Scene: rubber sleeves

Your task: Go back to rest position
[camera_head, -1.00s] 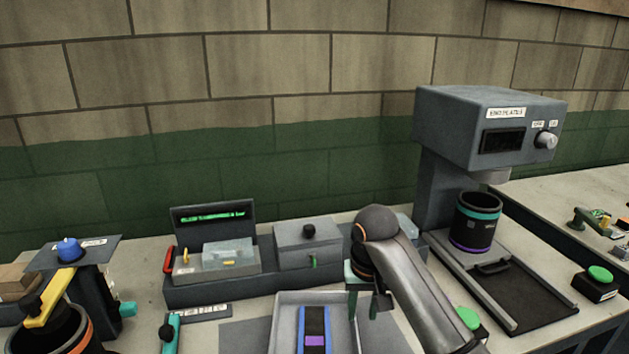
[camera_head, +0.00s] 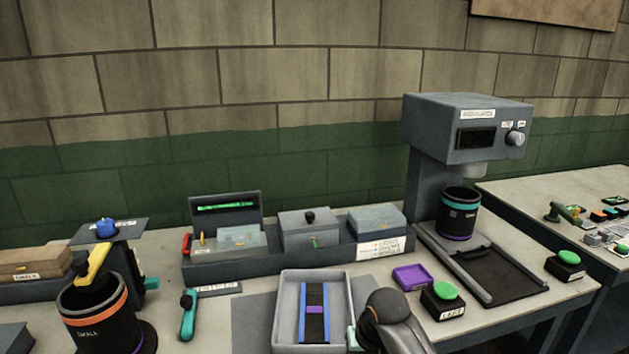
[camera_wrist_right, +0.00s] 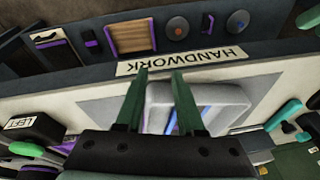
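My right arm (camera_head: 393,324) shows at the bottom of the head view, right of the grey tray (camera_head: 342,283). The right gripper fingers (camera_wrist_right: 159,74) are seen in the right wrist view. They are green, apart from each other, with nothing between them. They point toward the bench edge with the HANDWORK label (camera_wrist_right: 180,60). A blurred pale tray (camera_wrist_right: 215,98) lies behind and beside the fingers. In the tray in the head view is a black strip with blue edges and a purple patch (camera_head: 314,310). My left gripper is in neither view.
A press-like machine (camera_head: 465,125) holds a black cup (camera_head: 459,214) at the right. A green button (camera_head: 445,290) and purple dish (camera_head: 412,277) stand near my arm. A black SMALL container (camera_head: 98,315) stands at the left. A row of grey boxes (camera_head: 300,259) lines the back.

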